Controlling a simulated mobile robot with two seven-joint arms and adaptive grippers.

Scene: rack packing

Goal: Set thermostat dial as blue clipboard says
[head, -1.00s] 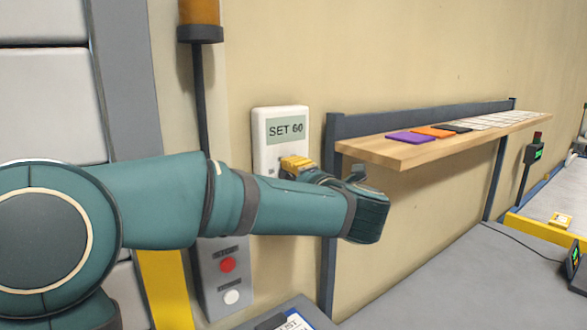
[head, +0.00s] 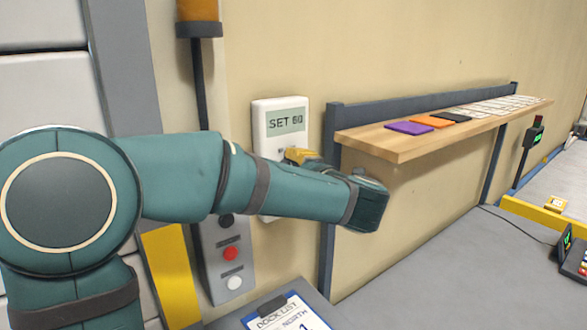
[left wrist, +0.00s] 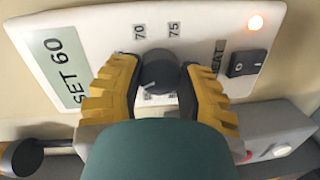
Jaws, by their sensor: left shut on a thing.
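The white thermostat (head: 281,118) is on the wall, and its display reads SET 60. It also fills much of the left wrist view (left wrist: 200,25). There its dark round dial (left wrist: 158,72) sits between the yellow fingers of my left gripper (left wrist: 160,88), which is shut on it. Marks 70 and 75 show above the dial; other marks are hidden. In the head view my left arm covers the lower thermostat and the dial. A clipboard (head: 283,318) headed DOCK LIST, with NORTH and 1 readable, lies at the bottom edge, partly cut off. My right gripper is not in view.
A wooden shelf (head: 400,150) with purple, orange and black flat pieces juts from the wall to the right. A button box (head: 228,270) with red and white buttons stands below left of the thermostat. A heat switch (left wrist: 248,63) and lit orange lamp (left wrist: 256,22) are beside the dial.

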